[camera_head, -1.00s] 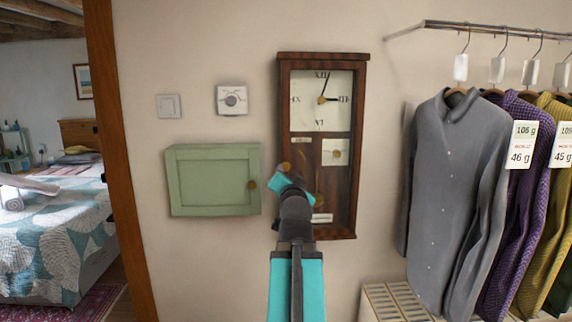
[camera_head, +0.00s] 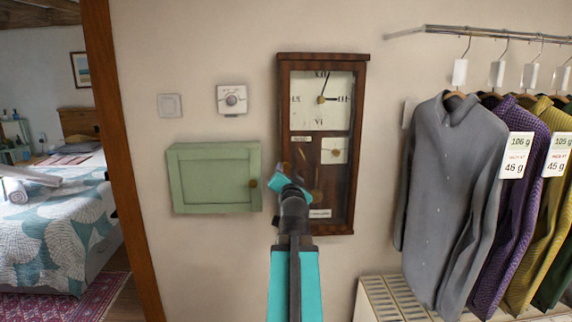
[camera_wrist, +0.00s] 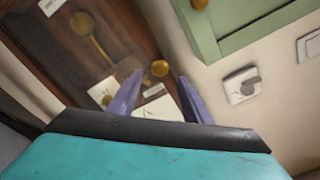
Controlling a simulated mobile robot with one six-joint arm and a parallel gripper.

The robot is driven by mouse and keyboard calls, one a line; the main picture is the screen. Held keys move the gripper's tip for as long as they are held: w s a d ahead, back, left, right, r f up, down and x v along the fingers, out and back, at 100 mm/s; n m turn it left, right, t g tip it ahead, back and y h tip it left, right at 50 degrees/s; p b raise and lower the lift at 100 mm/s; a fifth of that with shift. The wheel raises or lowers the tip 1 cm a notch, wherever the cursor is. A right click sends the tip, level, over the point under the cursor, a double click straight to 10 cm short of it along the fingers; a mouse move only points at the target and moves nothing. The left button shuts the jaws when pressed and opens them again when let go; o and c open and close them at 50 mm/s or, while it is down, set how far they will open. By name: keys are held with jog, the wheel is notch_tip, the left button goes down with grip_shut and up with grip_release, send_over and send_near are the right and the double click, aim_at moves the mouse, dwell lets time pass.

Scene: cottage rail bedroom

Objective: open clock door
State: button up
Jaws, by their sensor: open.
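The clock (camera_head: 361,140) is a tall dark-wood wall clock with a cream dial, its glazed front door looking closed. A round brass knob (camera_wrist: 160,68) sits on the door's left edge, low beside the dial; it also shows in the head view (camera_head: 285,167). My gripper (camera_wrist: 158,80) is open, with its two purple fingers on either side of the knob in the wrist picture. I cannot tell whether they touch it. In the head view my arm covers the clock's lower left part. The brass pendulum (camera_wrist: 90,38) shows behind the door.
A green wall cabinet (camera_head: 212,180) with a brass knob hangs just left of the clock. A thermostat (camera_head: 232,99) and a light switch (camera_head: 169,105) are above it. Shirts (camera_head: 450,190) hang from a rail (camera_head: 490,33) on the right, above a slatted cream unit (camera_head: 385,302).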

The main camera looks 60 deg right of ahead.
aim_at(286, 167)
jog(key=shift+p+x, duration=1.2)
jog(key=shift+x, duration=1.9)
grip_shut()
